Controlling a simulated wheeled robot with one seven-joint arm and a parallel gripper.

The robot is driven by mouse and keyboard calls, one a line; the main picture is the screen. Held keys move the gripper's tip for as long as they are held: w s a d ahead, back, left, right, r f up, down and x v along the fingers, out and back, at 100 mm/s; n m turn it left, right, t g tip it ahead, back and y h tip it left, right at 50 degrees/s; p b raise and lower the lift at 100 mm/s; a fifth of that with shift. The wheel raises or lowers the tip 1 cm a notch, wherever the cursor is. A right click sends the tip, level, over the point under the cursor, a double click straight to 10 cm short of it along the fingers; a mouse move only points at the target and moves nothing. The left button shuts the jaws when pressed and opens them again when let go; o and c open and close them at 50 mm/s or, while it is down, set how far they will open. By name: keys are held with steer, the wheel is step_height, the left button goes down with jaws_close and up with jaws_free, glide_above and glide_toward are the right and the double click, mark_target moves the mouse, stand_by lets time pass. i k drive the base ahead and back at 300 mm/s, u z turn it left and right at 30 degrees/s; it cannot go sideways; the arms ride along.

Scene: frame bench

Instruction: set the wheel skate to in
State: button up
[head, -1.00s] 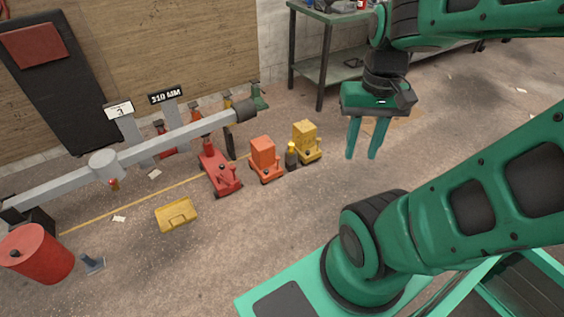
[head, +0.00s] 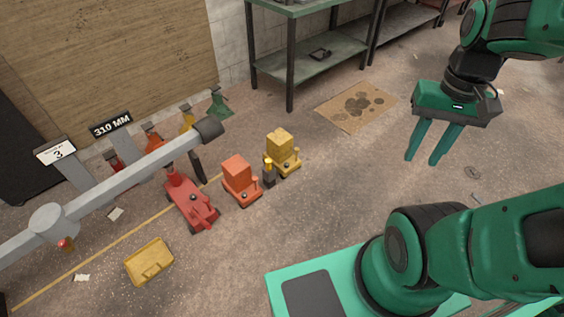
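A low orange block-shaped unit (head: 241,180) and a similar yellow unit (head: 282,152) stand on the floor in the middle of the head view. I cannot tell for certain which of them is the wheel skate, or its setting. A small dark post with a yellow top (head: 268,172) stands between them. My gripper (head: 424,158) hangs at the right, well apart from both units. Its two green fingers are spread, point down and have nothing between them.
A yellow tray-like piece (head: 149,262) lies front left. A green metal bench (head: 322,52) stands behind. Stained cardboard (head: 355,106) lies on open floor.

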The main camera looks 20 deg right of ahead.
mark_target(238, 180)
steer(key=z, duration=0.15)
steer(key=i, duration=0.85)
steer(key=u, duration=0.55)
steer(key=i, duration=0.5)
steer(key=u, duration=0.4)
